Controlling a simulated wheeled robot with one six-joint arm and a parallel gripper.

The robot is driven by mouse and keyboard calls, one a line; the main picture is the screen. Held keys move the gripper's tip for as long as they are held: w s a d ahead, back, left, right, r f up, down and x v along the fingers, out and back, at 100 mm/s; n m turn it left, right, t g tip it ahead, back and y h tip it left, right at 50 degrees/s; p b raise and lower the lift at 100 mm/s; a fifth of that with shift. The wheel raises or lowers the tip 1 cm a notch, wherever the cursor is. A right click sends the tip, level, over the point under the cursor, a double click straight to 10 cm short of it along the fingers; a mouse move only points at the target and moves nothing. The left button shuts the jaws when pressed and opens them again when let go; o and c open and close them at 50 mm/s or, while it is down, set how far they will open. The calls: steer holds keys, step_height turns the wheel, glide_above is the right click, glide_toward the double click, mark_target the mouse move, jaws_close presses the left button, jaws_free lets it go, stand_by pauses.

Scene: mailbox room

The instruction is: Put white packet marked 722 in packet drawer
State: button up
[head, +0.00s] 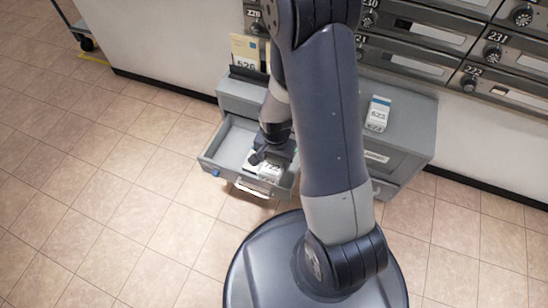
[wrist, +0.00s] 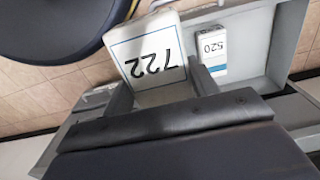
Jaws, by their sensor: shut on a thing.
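The white packet marked 722 (wrist: 148,52) is between the fingers of my gripper (wrist: 160,92) in the wrist view. Its number reads upside down there. In the head view my gripper (head: 276,150) is low over the open packet drawer (head: 212,158), towards its front right. The packet shows only partly there, small beside the fingers. The drawer is pulled out and its interior also shows in the wrist view (wrist: 250,38). A white and blue packet marked 520 (wrist: 211,50) lies inside it, to the right of the held packet. I cannot tell whether the held packet touches the drawer floor.
The grey cabinet (head: 412,125) carries a white packet marked 623 (head: 377,113) on top. A cream envelope marked 526 (head: 246,52) stands in a dark holder at the left. Numbered mailboxes (head: 425,35) line the wall. The tiled floor (head: 90,190) at left is clear.

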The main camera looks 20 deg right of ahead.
steer(key=w+d+f+b, duration=0.1)
steer(key=w+f+b, duration=0.1)
steer(key=f+b, duration=0.1)
steer(key=w+d+f+b, duration=0.2)
steer(key=f+b, duration=0.1)
steer(key=f, duration=0.2)
steer(key=w+d+f+b, duration=0.1)
steer(key=w+f+b, duration=0.1)
steer(key=f+b, duration=0.1)
steer(key=shift+d+f, duration=0.15)
steer(key=shift+f, duration=0.65)
steer(key=shift+w+d+f+b, duration=0.1)
steer(key=shift+w+f+b, duration=0.05)
steer(key=shift+f+b, duration=0.4)
steer(key=shift+w+d+f+b, duration=0.1)
steer(key=shift+f+b, duration=0.35)
steer(key=shift+f, duration=0.05)
steer(key=o, duration=1.1)
steer(key=shift+o, duration=0.2)
steer(key=shift+s, duration=0.1)
step_height(320, 180, up, 11)
steer(key=p, duration=0.5)
steer(key=shift+a+f, duration=0.1)
steer(key=shift+f, duration=0.1)
